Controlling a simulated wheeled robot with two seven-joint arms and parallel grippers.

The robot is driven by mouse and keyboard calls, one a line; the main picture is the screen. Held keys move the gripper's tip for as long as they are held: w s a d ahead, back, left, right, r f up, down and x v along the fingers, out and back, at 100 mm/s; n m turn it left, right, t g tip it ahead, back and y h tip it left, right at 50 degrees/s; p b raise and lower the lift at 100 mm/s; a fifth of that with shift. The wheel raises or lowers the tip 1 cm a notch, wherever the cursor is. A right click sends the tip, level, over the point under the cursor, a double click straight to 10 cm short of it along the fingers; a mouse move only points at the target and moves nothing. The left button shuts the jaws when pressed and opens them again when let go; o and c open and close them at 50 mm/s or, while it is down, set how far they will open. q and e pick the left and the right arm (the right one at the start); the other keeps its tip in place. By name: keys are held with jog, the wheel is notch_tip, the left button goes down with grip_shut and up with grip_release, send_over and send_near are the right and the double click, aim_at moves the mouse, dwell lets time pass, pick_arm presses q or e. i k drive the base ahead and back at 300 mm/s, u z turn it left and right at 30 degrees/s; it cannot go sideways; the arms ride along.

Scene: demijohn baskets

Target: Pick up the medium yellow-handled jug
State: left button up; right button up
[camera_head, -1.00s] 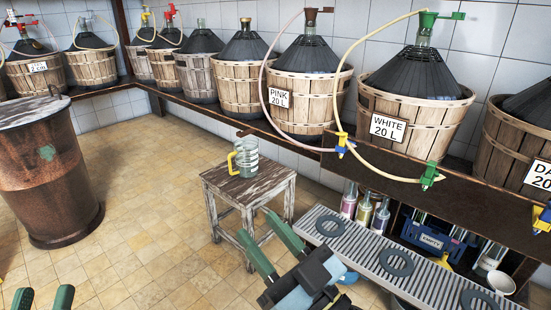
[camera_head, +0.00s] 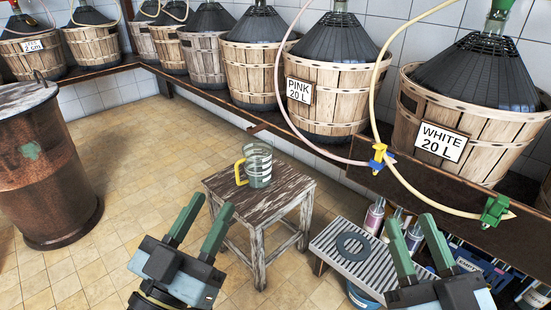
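The glass jug with a yellow handle (camera_head: 256,164) stands upright on a small worn wooden stool (camera_head: 270,205). Its handle faces left. My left gripper (camera_head: 207,215) is open and empty, in front of the stool and lower left of the jug, with its green fingers apart. My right gripper (camera_head: 416,238) is open, in front of the slatted metal shelf at the lower right, apart from the jug. I see nothing between its fingers.
A rusty barrel (camera_head: 45,170) stands at left. Basketed demijohns line the wall shelf, with PINK (camera_head: 333,98) and WHITE (camera_head: 460,120) labels. Hoses with clips hang at right. Tiled floor left of the stool is clear.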

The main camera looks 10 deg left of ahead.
aim_at(255, 167)
jog(key=u, duration=0.4)
jog(key=i, duration=0.8)
jog(key=u, duration=1.05)
jog(key=i, duration=0.2)
jog(key=u, duration=0.15)
